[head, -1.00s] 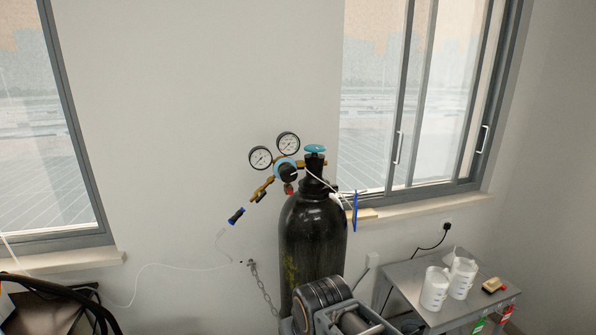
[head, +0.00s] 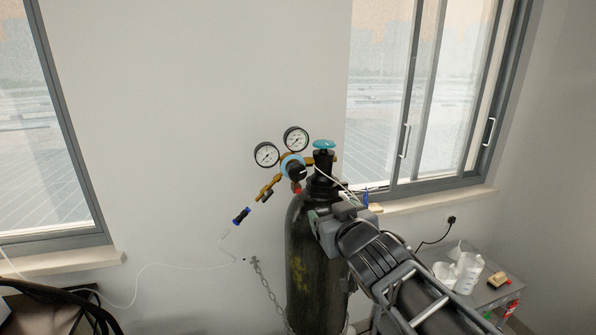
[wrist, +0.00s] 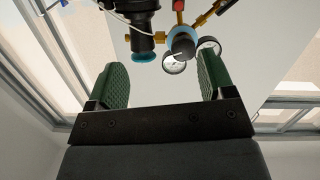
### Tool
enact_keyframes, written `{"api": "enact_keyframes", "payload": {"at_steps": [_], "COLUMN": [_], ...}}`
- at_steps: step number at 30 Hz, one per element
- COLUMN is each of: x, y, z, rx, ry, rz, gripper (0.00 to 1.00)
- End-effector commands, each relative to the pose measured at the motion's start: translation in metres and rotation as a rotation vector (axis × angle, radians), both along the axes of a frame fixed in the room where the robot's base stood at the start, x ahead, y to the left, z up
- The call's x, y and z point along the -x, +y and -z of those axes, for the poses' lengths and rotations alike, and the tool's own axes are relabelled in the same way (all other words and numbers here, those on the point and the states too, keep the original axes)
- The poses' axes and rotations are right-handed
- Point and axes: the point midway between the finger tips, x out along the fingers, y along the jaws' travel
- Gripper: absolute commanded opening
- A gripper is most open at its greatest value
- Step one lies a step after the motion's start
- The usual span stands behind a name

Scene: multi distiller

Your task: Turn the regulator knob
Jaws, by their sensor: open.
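The regulator knob (head: 297,172) is black, with a blue ring behind it, and sits below two round gauges on the brass regulator at the top of a dark gas cylinder (head: 300,240). In the wrist view the knob (wrist: 183,47) is beyond the fingertips, between their lines but nearer the right finger. My gripper (head: 328,212) is in front of the cylinder's upper part, below and right of the knob. In the wrist view my gripper (wrist: 161,80) has its green-padded fingers wide apart with nothing between them, clear of the knob.
The blue cylinder valve handwheel (head: 324,144) stands right of the knob and also shows in the wrist view (wrist: 145,57). The gauges (head: 266,154) and a thin white tube are close by. A metal table (head: 510,285) with white beakers stands at right. The wall left of the regulator is clear.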

Motion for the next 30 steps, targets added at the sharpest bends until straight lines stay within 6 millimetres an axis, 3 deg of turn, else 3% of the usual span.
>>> {"api": "enact_keyframes", "payload": {"at_steps": [3, 7, 11, 24, 30], "x": [-0.002, -0.007, -0.021, -0.1, -0.123], "y": [0.015, 0.026, 0.033, 0.054, 0.06], "z": [-0.024, -0.036, -0.037, -0.04, -0.04], "rx": [-0.006, -0.011, -0.013, -0.013, -0.013], "ry": [-0.101, -0.156, -0.168, -0.166, -0.167], "rz": [-0.07, -0.114, -0.127, -0.124, -0.124], "gripper": [0.76, 0.76, 0.76, 0.76, 0.76]}}
